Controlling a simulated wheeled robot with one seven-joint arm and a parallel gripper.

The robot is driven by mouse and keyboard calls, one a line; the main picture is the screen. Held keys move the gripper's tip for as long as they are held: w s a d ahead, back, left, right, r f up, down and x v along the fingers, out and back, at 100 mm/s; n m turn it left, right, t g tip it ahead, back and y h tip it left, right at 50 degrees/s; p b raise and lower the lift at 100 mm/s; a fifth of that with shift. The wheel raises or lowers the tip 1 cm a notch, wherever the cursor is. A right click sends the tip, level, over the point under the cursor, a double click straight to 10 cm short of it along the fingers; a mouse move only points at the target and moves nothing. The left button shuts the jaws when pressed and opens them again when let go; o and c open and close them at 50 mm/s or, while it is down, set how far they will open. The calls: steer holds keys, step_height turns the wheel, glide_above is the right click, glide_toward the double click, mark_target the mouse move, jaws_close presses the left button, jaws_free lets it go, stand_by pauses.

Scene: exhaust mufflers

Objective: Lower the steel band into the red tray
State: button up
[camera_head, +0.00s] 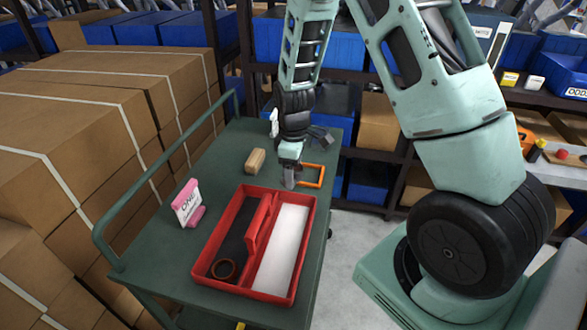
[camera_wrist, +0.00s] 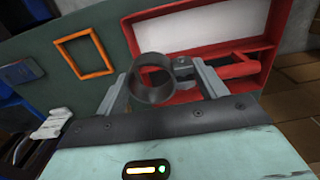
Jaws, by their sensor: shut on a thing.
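The steel band (camera_wrist: 152,80) is a dark grey ring with a small grey block-like part on its right side. My gripper (camera_wrist: 163,84) is shut on it, one finger on each side. In the head view my gripper (camera_head: 290,176) points down above the green cart, behind the far edge of the red tray (camera_head: 212,232). The band is small and partly hidden there. The tray has a dark left compartment, a white right compartment (camera_head: 281,250) and a red handle divider (camera_head: 258,222) between. The white compartment also shows in the wrist view (camera_wrist: 198,30).
A brown ring (camera_head: 223,268) lies in the tray's dark compartment, near end. An orange square frame (camera_head: 312,176) lies beside my gripper. A wooden block (camera_head: 255,161) and a pink-and-white sign (camera_head: 186,202) stand on the cart (camera_head: 165,265). Boxes line the left.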

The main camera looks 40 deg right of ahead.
steer(key=b, duration=0.8)
glide_above(293, 219)
steer(key=shift+f, duration=5.85)
steer(key=shift+f+b, duration=1.95)
steer(key=shift+f, duration=0.55)
steer(key=o, duration=1.1)
step_height(293, 219, up, 17)
steer(key=shift+r+b, duration=0.2)
steer(key=shift+b, duration=0.3)
